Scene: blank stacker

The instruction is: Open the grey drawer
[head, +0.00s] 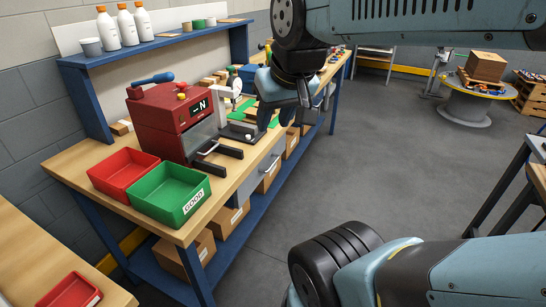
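The grey drawer (255,178) sits under the wooden bench top, between the bench's front edge and the lower shelf. Its front looks flush with the bench, so it appears shut. A small handle shows on its front, to the right. My gripper (276,121) hangs above the bench's front edge, above and a little right of the drawer in the picture, apart from the handle.
A red machine (172,122) with dark projecting bars stands on the bench left of the drawer. A red bin (106,183) and a green bin (160,205) sit at the near end. Cardboard boxes (198,247) line the lower shelf. The floor (345,170) before the bench is clear.

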